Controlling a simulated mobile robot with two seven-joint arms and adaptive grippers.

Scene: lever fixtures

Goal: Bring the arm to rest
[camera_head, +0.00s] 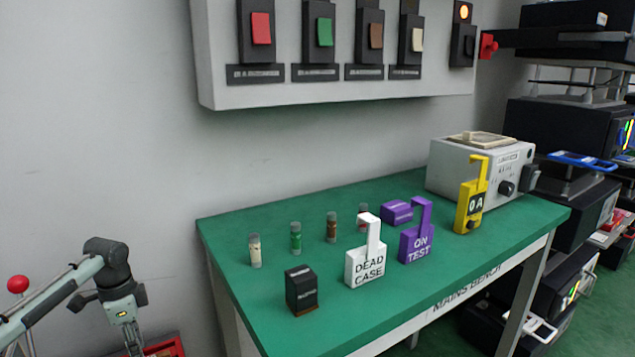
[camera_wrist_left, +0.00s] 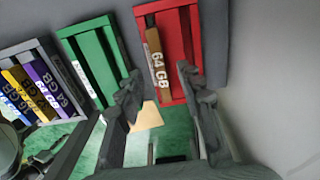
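My left arm (camera_head: 105,268) comes in at the lower left of the head view, bent, with its wrist pointing down beside the green bench. Its left gripper (camera_wrist_left: 157,76) shows in the left wrist view with two dark fingers spread apart and nothing between them. I cannot tell how far off the tray is. In the head view the fingers are mostly cut off at the bottom edge. My right gripper is not in view.
The green bench (camera_head: 232,240) carries tags, small cylinders, a black box (camera_head: 301,290) and a grey instrument (camera_head: 470,168). A switch panel (camera_head: 215,60) hangs above. Green (camera_wrist_left: 92,60) and grey (camera_wrist_left: 22,58) trays adjoin the red one. Black equipment stands at right.

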